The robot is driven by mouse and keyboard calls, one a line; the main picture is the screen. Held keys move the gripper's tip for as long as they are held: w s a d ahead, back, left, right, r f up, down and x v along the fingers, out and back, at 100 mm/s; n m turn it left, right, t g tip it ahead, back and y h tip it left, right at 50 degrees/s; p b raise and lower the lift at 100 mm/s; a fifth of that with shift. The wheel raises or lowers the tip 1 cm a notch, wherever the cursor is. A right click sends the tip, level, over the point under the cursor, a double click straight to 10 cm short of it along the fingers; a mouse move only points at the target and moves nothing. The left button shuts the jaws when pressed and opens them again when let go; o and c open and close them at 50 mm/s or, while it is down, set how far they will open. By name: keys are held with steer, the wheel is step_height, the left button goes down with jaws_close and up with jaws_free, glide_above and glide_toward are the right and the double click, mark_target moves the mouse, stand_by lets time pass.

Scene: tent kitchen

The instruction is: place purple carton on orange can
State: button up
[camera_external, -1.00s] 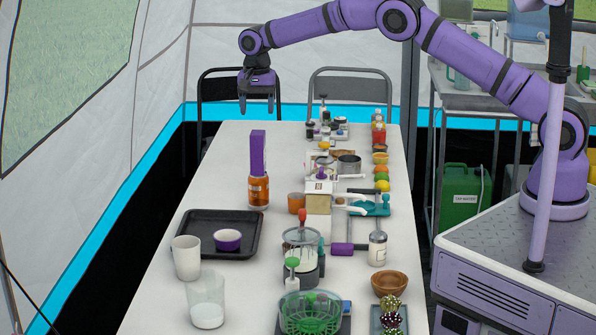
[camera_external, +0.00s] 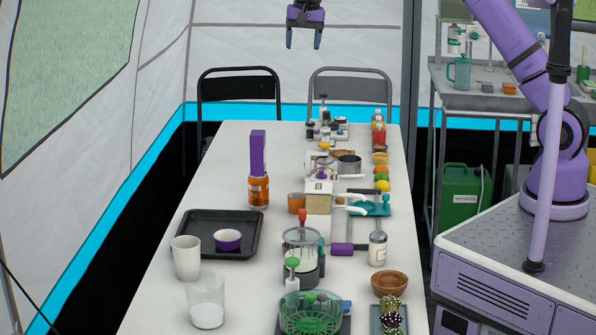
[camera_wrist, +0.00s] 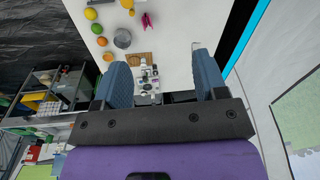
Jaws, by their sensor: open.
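The purple carton (camera_external: 258,153) stands upright on top of the orange can (camera_external: 259,192), left of the table's middle in the external view. The two are in contact and look aligned. My gripper (camera_external: 304,42) is high up beyond the far end of the table, well apart from both, with its fingers pointing down. Its two fingers are spread and nothing is between them. In the wrist view my gripper (camera_wrist: 164,68) also shows open and empty. I cannot make out the carton or the can in the wrist view.
Fruit, jars and a pot (camera_external: 348,164) fill the table's right side. Two chairs (camera_external: 238,86) stand behind.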

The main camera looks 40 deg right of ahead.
steer(key=s+d+r+n+t, duration=0.1)
steer(key=s+d+r, duration=0.4)
steer(key=s, duration=0.3)
steer(key=s+d+r+n+t, duration=0.1)
steer(key=s+d+r, duration=0.35)
steer(key=s, duration=0.45)
steer(key=s+d+r+n, duration=0.2)
steer(key=s+d+r, duration=0.25)
steer(key=s, duration=0.35)
steer(key=s+d+f+n, duration=0.1)
steer(key=s+d+f, duration=0.1)
steer(key=s, duration=0.6)
steer(key=s+d+f+n+t, duration=0.1)
steer(key=s+d+f, duration=0.1)
steer(key=s, duration=0.6)
steer(key=s+d+f+n+t, duration=0.1)
steer(key=s+d+f, duration=0.1)
steer(key=s, duration=0.6)
steer(key=shift+s+d+f+h, duration=0.25)
steer(key=shift+d+f+h, duration=0.05)
steer(key=shift+f, duration=0.4)
